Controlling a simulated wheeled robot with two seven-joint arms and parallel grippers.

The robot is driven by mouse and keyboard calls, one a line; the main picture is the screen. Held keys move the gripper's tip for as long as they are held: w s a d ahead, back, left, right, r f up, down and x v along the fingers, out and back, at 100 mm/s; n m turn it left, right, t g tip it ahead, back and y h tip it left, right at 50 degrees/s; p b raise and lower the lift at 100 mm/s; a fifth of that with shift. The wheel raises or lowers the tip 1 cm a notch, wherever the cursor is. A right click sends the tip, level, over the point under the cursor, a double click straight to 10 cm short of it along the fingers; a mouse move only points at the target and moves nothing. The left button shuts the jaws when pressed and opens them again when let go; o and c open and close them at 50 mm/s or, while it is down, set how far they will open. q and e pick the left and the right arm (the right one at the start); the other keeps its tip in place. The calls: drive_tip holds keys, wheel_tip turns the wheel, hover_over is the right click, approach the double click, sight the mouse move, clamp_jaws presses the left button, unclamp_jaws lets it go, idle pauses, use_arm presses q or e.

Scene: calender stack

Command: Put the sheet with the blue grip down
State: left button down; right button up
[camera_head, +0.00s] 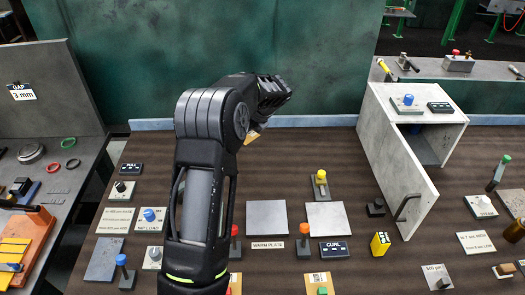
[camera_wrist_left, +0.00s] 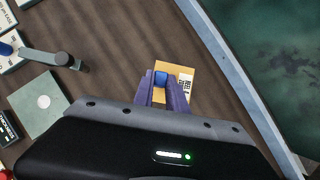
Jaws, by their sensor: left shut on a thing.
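The sheet with the blue grip is a small orange-yellow plate with a white printed label (camera_wrist_left: 175,68) in the left wrist view. Its blue grip (camera_wrist_left: 161,78) stands between the two purple fingers of my left gripper (camera_wrist_left: 162,88), which is shut on it. In the head view my left arm reaches over the table towards its back edge. Only an orange edge of the sheet (camera_head: 251,138) shows there below the wrist; the fingers and grip are hidden. I cannot tell whether the sheet touches the table. My right gripper is not in view.
Two grey plates lie side by side, the left one (camera_head: 267,217) by a "WARM PLATE" label (camera_head: 267,245) and the right one (camera_head: 327,217) beside it. A grey cabinet (camera_head: 398,150) with an open door stands at right. The brown table (camera_head: 320,150) is clear towards the back.

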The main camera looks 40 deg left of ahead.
use_arm(q)
drive_tip(key=shift+f, duration=3.1)
drive_tip(key=shift+f, duration=0.4)
drive_tip(key=shift+f+b, duration=0.7)
drive_tip(key=shift+f, duration=0.8)
drive_tip(key=shift+f, duration=0.1)
drive_tip(key=c, duration=1.3)
unclamp_jaws()
drive_tip(key=shift+c, duration=0.2)
